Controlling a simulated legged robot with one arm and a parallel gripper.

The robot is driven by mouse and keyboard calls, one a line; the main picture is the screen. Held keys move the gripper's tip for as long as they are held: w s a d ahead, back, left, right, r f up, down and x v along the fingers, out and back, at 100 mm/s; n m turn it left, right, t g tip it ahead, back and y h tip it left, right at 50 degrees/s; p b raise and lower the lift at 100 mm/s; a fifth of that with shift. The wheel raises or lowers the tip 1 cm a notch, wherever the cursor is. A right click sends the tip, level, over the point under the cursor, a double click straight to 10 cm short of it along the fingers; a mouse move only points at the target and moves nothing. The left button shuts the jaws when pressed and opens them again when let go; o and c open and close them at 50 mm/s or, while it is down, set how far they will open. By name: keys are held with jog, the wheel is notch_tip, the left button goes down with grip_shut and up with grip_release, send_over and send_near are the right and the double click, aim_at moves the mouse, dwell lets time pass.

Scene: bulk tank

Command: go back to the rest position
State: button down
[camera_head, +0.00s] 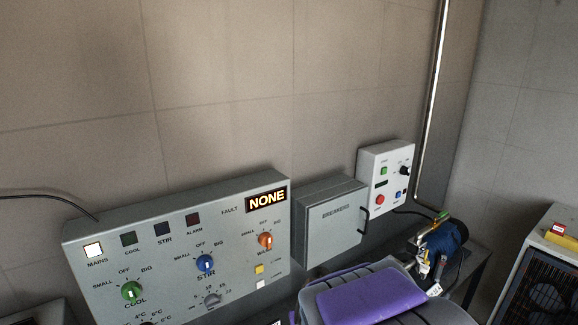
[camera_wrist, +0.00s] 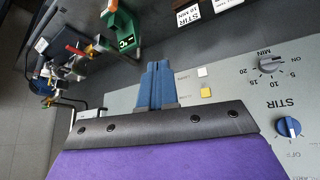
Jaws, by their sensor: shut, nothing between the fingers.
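My gripper (camera_wrist: 157,85) shows in the wrist view with its two blue fingers together and nothing between them. Its dark mount and purple cover fill the lower part of that view. In the head view, a purple and grey part of my arm is at the bottom, in front of the bench; the fingertips cannot be made out there. The grey control panel (camera_head: 225,235) stands to the left of my arm. It also shows on the right in the wrist view (camera_wrist: 235,95), with the blue STIR knob (camera_wrist: 288,127).
A closed grey breaker box (camera_head: 330,225) and a white switch box (camera_head: 386,178) are right of the panel. A blue motor-like unit with fittings (camera_head: 445,240) sits on the bench at right. A dark-fronted cabinet (camera_head: 545,270) stands far right. A green device (camera_wrist: 122,30) shows near the fingers.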

jog(key=s+d+r+g, duration=0.2)
jog(key=s+d, duration=0.1)
jog(key=s, duration=0.8)
jog(key=s+d+r+m+g, duration=0.1)
jog(key=s+d+r+g, duration=0.1)
jog(key=s, duration=0.8)
jog(key=s+d+r+m+g, duration=0.1)
jog(key=s+d+g, duration=0.3)
jog(key=s, duration=0.7)
jog(key=shift+s+d+r+h, duration=0.25)
jog(key=shift+s+r+h, duration=0.05)
jog(key=shift+r, duration=0.25)
